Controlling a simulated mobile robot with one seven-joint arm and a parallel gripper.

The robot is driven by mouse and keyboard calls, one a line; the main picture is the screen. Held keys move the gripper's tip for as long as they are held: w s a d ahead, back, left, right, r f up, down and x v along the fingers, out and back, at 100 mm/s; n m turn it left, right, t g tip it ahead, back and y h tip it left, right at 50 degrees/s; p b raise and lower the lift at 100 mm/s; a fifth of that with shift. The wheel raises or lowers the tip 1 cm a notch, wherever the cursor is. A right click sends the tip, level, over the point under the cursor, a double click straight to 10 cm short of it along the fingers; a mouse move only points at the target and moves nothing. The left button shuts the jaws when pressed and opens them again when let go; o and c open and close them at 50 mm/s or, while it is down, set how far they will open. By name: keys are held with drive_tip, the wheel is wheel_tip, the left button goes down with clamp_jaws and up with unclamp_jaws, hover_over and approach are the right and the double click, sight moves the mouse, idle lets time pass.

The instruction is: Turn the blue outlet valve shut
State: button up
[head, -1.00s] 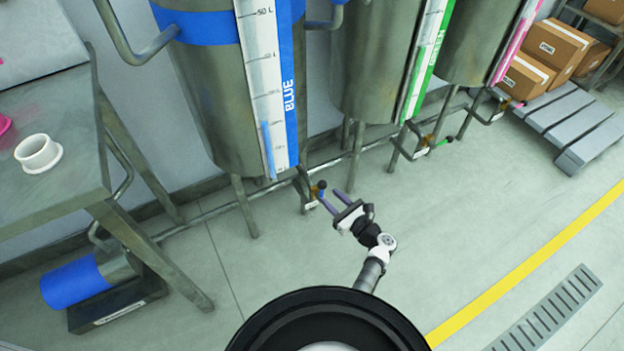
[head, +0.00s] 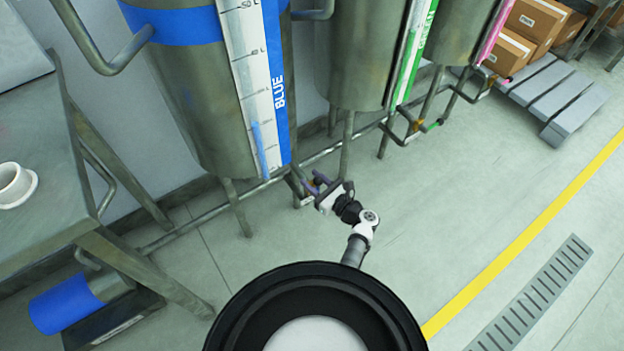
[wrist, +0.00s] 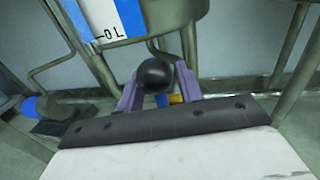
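The blue drum (head: 190,95) has a white scale strip marked BLUE. Its outlet valve sits low at the drum's foot.
The green-marked drum (head: 360,50) and its outlet pipes stand to the right. Drum legs (head: 236,208) and a low pipe (head: 215,207) are near my gripper. A steel table (head: 40,190) is at the left. The floor (head: 440,220) to the right is open.

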clamp_jaws()
